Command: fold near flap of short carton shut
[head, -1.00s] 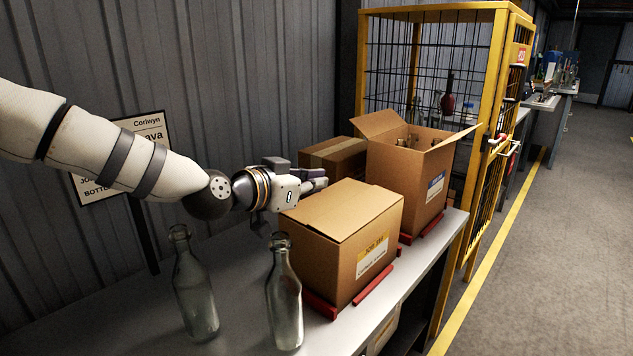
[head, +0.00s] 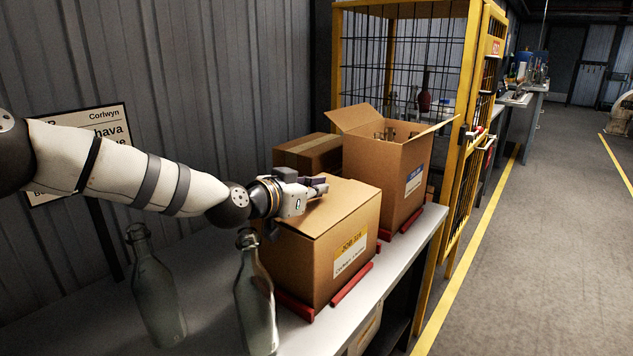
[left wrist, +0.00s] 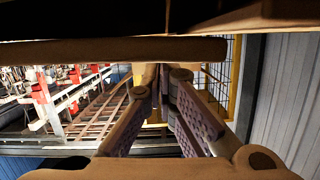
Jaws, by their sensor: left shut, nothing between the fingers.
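The short carton (head: 311,263) is a brown box with a yellow label, standing on the bench. Its top looks nearly flat, with a seam near the front edge; the gripper and arm cover part of the left side of the top. My left gripper (head: 322,186) is shut and empty, lying low over the far left part of that top. I cannot tell whether it touches the board. In the left wrist view the closed fingers (left wrist: 166,76) show in the middle, with brown board-like edges above them. My right gripper is in neither view.
A taller carton (head: 401,187) with open flaps stands behind, beside a taped carton (head: 307,152). Two glass bottles (head: 157,295) (head: 256,300) stand at the front left under my arm. Red rails (head: 352,284) edge the short carton. A yellow cage (head: 459,60) stands behind.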

